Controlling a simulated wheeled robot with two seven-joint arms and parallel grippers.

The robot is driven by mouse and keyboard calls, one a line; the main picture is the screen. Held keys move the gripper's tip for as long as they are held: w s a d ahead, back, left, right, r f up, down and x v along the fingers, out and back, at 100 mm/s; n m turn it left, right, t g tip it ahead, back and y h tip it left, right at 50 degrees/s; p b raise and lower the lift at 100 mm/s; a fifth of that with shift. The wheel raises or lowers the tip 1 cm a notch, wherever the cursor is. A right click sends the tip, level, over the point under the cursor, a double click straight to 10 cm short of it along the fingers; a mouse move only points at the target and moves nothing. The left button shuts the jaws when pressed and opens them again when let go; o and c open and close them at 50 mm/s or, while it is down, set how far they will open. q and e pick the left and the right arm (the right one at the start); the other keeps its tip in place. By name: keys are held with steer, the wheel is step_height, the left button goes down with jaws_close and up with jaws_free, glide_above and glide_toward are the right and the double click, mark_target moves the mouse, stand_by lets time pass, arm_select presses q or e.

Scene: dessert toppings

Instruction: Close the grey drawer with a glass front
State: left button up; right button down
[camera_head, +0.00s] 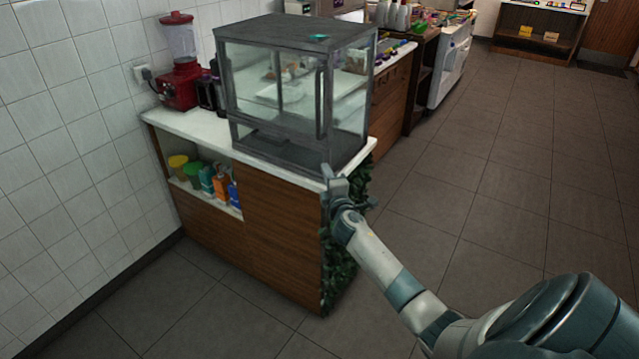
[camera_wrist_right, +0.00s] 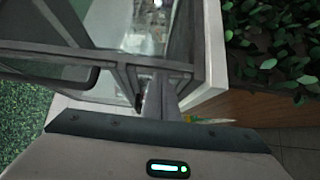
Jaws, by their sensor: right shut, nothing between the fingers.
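The grey case with a glass front (camera_head: 272,160) stands on the white counter top. Its glass front has a grey frame and a dark upright handle (camera_head: 320,103) at the right edge. I cannot tell whether a gap is left at the front. My right gripper (camera_head: 327,174) is shut and empty, at the lower front right corner of the case. In the right wrist view, the shut fingers (camera_wrist_right: 146,92) are close against the grey frame (camera_wrist_right: 95,52), with the dark handle (camera_wrist_right: 70,76) to their left. I cannot tell whether they touch it. My left gripper is out of view.
The wooden counter (camera_head: 280,230) holds a red blender (camera_head: 180,85) at the back left and bottles (camera_head: 220,186) on an open shelf. Green leaves (camera_head: 340,265) cover its right end, beside my right arm. The tiled floor (camera_head: 480,180) to the right is clear.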

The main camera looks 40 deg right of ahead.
steer(key=shift+d+r, duration=0.15)
steer(key=shift+d, duration=0.05)
steer(key=shift+s, duration=0.1)
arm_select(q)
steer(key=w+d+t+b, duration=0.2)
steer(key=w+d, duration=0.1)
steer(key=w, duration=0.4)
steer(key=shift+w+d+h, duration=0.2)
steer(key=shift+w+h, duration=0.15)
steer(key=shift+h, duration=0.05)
arm_select(e)
steer(key=v, duration=1.7)
steer(key=shift+a, duration=0.3)
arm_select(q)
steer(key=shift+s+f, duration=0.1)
arm_select(e)
steer(key=shift+s, duration=0.1)
